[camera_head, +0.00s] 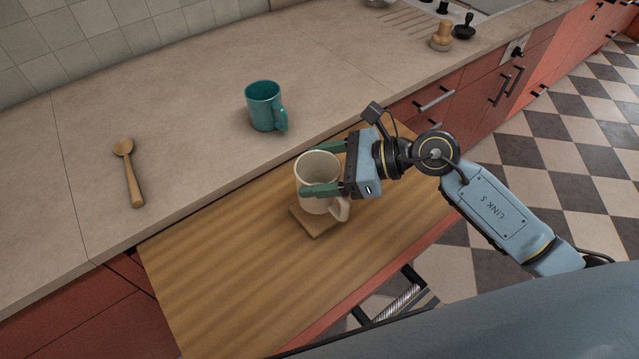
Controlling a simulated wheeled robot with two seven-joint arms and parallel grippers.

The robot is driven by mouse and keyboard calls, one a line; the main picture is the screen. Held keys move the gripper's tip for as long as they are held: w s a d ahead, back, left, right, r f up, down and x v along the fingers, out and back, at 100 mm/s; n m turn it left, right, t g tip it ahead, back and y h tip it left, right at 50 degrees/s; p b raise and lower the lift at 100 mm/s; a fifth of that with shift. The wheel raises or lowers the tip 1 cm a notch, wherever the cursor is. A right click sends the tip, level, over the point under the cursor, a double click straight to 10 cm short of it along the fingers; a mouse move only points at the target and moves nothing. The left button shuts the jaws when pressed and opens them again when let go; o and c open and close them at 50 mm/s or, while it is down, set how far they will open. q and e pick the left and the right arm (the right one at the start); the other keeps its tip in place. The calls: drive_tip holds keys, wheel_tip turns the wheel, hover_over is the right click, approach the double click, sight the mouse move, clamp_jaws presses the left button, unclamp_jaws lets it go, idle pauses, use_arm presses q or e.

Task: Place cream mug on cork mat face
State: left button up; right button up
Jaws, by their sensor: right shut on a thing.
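The cream mug (315,171) is upright with its handle toward the lower right. The cork mat (314,223) is a small brown square on the wooden board, partly hidden behind and under the mug. My right gripper (322,169) comes in from the right and is shut on the cream mug, with one green finger on its far side and one on its near side. The mug is over the mat; I cannot tell whether its base touches it. My left gripper is not in view.
A teal mug (264,107) stands on the counter behind the board. A wooden spoon (131,174) lies on the counter at the left. The wooden board (222,262) is bare left of the mat. A wooden-topped item (442,36) stands far back near the sink.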

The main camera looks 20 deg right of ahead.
drive_tip(key=shift+f, duration=1.9)
drive_tip(key=shift+f+b, duration=0.15)
drive_tip(key=shift+b, duration=0.15)
drive_tip(key=o, duration=1.2)
drive_tip(key=shift+c, duration=0.2)
drive_tip(key=b+v, duration=0.1)
drive_tip(key=v, duration=1.1)
